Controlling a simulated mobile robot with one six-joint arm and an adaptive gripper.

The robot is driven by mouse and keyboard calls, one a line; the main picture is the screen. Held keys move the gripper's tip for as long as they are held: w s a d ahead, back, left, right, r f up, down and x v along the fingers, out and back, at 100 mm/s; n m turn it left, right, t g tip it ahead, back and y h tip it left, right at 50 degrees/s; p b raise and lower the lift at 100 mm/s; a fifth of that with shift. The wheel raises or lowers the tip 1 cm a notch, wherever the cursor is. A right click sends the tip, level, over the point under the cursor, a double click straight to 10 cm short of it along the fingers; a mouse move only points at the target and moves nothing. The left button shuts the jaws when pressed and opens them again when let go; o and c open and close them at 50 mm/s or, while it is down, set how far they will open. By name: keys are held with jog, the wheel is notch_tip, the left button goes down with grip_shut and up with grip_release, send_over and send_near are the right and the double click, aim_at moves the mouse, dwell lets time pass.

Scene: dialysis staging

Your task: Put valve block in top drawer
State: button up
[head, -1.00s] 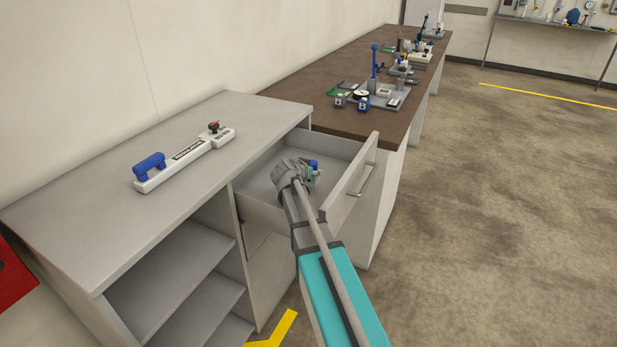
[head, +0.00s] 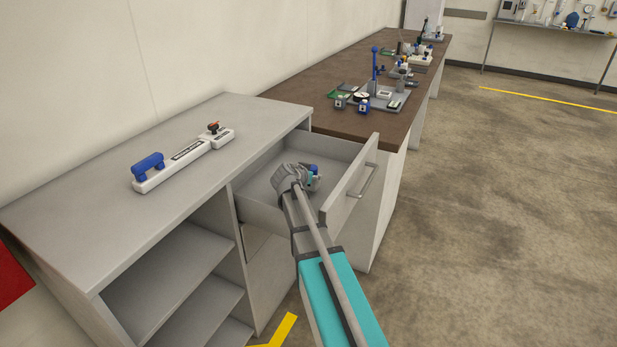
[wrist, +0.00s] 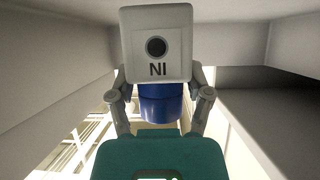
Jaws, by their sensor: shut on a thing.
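The valve block, a white block marked "NI" with a dark round port (wrist: 157,72) and a blue cylindrical part, fills the top middle of the wrist view. My gripper (wrist: 161,100) is shut on the blue part, one finger on each side. In the head view, my gripper (head: 304,182) reaches into the pulled-out top drawer (head: 348,192). Only a small blue part of the block (head: 312,168) shows there beside the gripper; the rest is hidden. Drawer walls rise on both sides in the wrist view. I cannot tell whether the block touches the drawer floor.
A white device with a blue handle (head: 185,163) lies on the grey cabinet top (head: 90,205). Open shelves (head: 165,275) are below it. A brown bench (head: 345,72) with several fixtures stands behind the drawer. The floor on the right is clear.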

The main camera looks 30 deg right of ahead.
jog(key=o, duration=1.2)
jog(key=shift+o, duration=0.2)
jog(key=shift+r, duration=0.15)
jog(key=shift+r+p, duration=0.65)
jog(key=shift+p, duration=0.2)
jog(key=p+v, duration=0.3)
jog(key=v, duration=0.4)
jog(key=shift+a, duration=0.2)
jog(key=shift+s, duration=0.1)
